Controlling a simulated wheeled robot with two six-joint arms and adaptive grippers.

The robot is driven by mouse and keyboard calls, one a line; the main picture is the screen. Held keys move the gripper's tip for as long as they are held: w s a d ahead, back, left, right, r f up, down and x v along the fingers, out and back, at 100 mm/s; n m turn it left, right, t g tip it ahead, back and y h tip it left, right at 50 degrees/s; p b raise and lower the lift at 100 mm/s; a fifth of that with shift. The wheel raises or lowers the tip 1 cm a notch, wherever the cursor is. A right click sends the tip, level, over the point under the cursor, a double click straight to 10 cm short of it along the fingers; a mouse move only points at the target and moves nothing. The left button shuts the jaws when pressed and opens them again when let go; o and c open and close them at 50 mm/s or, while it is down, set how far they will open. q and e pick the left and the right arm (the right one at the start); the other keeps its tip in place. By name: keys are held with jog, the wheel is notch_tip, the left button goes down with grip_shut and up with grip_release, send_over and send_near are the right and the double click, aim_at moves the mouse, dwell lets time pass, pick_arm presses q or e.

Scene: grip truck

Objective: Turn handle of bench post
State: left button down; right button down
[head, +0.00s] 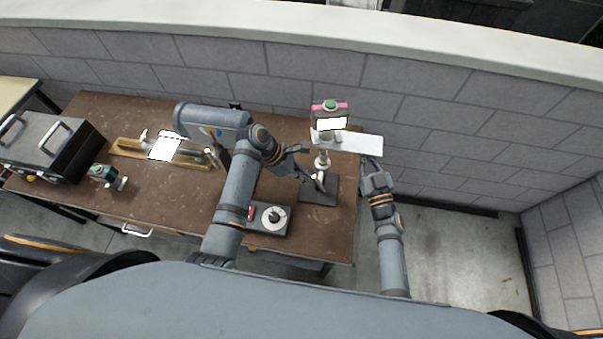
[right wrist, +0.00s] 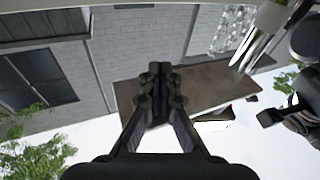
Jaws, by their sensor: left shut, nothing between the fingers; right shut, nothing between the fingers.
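The bench post (head: 323,160) stands on a dark base plate (head: 320,196) at the right end of the brown table (head: 170,215). Its head (head: 329,108) has a pink band and a green top, with white panels below. A small pale metal handle (head: 319,181) shows low on the post. My left gripper (head: 307,179) is shut and empty, its tips close beside the handle; I cannot tell if they touch. My right gripper (head: 371,162) is shut and empty, just right of the table's end near the white side panel. It also shows shut in the right wrist view (right wrist: 156,76).
A dial box (head: 268,217) sits at the table's front, below my left arm. A wooden board with metal fittings (head: 128,149), a small green device (head: 104,173) and a black case (head: 45,147) lie to the left. A block wall (head: 440,115) runs behind. Floor right of the table is clear.

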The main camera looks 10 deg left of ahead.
jog(key=shift+r, duration=0.15)
pick_arm(q)
jog(key=shift+d+r, duration=0.75)
jog(key=shift+d, duration=0.3)
jog(key=shift+w+a, duration=0.1)
jog(key=shift+a, duration=0.05)
jog(key=shift+r, duration=0.45)
notch_tip(320, 180, up, 8)
jog(key=a, duration=0.2)
jog(key=shift+s+a+r, duration=0.2)
jog(key=shift+s+a, duration=0.1)
jog(key=shift+a, duration=0.05)
jog(key=shift+f, duration=0.1)
